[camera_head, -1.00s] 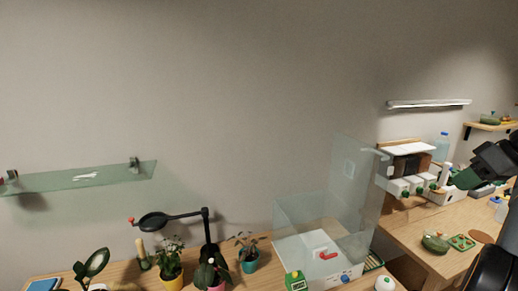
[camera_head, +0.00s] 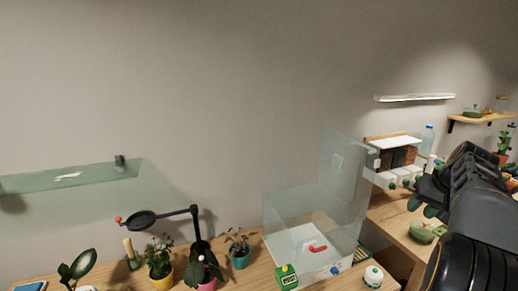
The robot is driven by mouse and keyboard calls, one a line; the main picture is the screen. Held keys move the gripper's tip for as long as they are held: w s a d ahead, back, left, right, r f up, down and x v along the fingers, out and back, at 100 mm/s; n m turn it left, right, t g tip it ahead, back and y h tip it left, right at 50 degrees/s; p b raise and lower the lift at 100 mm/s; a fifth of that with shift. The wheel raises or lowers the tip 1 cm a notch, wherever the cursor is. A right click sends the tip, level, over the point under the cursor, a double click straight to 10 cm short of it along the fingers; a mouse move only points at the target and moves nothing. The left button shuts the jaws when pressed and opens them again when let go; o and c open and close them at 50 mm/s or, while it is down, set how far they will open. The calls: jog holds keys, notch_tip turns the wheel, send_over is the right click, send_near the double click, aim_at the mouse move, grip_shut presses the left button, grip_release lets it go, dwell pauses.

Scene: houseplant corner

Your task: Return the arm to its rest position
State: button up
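My arm (camera_head: 470,215) shows at the right edge of the head view, black and bulky, raised in front of the right-hand table. My gripper (camera_head: 428,200) is at the left end of the arm, with dark green finger parts pointing down and left. It lies in front of the bottles and the white box on the right table. Its fingertips are small and partly hidden, so I cannot tell if it is open or holds anything.
A clear glass case (camera_head: 312,225) stands on the wooden table (camera_head: 250,278). Potted plants (camera_head: 160,262) and a black magnifier lamp (camera_head: 141,220) are to its left. A glass shelf (camera_head: 75,180) is on the left wall. A white round pot (camera_head: 373,276) stands at front right.

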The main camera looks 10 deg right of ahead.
jog(key=s+a+f+n+b, duration=0.1)
jog(key=s+a+f, duration=0.3)
jog(key=a, duration=0.7)
jog(key=s+a+f+n+b, duration=0.1)
jog(key=s+a+f, duration=0.4)
jog(key=a, duration=0.6)
jog(key=s+a+f+n+h+b, duration=0.1)
jog(key=s+a+f+n, duration=0.2)
jog(key=a, duration=0.7)
notch_tip(320, 180, down, 2)
jog(key=shift+s+a+f+t+b, duration=0.1)
jog(key=shift+s+a+t+b, duration=0.25)
jog(key=shift+s, duration=0.9)
jog(key=shift+a+n, duration=0.1)
jog(key=shift+n, duration=0.2)
